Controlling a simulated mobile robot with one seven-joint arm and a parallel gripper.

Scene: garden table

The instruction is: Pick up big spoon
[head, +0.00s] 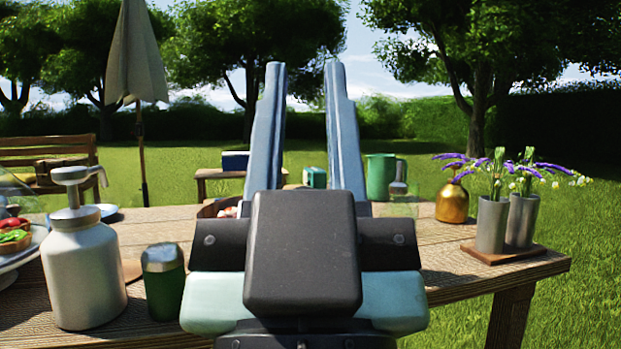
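I cannot make out a big spoon in the head view. My gripper (304,68) is large in the middle, in front of the wooden table (440,262). Its two long blue-grey fingers point up and away from me. They stand apart with a clear gap, and nothing is held between them. The gripper body and fingers hide the middle of the table, so anything lying there is out of sight.
A white pump bottle (82,268) and a green shaker (163,285) stand at the left. A green mug (380,177), a gold vase (451,203) and grey flower pots (491,224) stand at the right.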

